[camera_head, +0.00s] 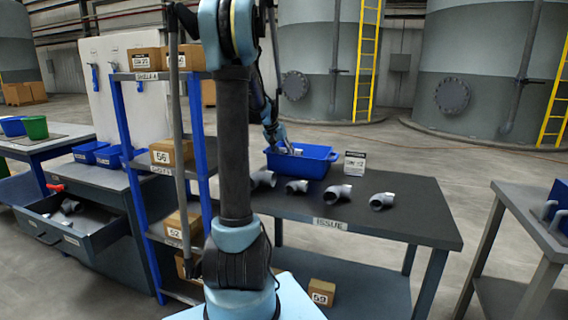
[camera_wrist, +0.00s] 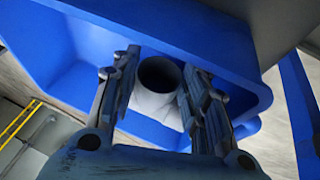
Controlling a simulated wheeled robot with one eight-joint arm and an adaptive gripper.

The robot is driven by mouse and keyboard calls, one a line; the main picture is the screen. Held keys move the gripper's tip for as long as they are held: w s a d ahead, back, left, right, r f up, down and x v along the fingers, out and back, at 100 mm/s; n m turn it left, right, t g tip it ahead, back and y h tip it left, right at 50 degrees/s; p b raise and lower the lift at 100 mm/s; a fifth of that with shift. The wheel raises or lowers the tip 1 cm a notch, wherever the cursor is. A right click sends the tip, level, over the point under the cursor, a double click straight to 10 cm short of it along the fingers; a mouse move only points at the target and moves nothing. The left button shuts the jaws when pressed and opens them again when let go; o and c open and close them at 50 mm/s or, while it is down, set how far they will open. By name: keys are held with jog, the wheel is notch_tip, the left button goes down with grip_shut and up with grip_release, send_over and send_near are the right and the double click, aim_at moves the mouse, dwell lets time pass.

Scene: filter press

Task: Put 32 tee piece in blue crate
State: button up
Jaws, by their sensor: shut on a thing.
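The blue crate (camera_head: 318,167) stands on the back of the dark table marked ISSUE. My gripper (camera_head: 290,150) is at the crate's left part, reaching down into it. In the wrist view my gripper (camera_wrist: 160,68) is shut on a grey pipe fitting (camera_wrist: 160,102), whose round open end faces the camera. The fitting is between the fingers and inside the outline of the blue crate (camera_wrist: 50,45). I cannot read its size, and its lower part is hidden. I cannot tell whether it touches the crate floor.
Several grey fittings, one of them at the right (camera_head: 382,200), lie in a row on the ISSUE table (camera_head: 425,222). A small sign card (camera_head: 355,163) stands right of the crate. A shelf rack with boxes (camera_head: 170,152) is at the left, beside an open drawer (camera_head: 85,235).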

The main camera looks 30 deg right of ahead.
jog(key=shift+f, duration=1.5)
jog(key=o, duration=0.9)
jog(key=shift+w+f, duration=0.1)
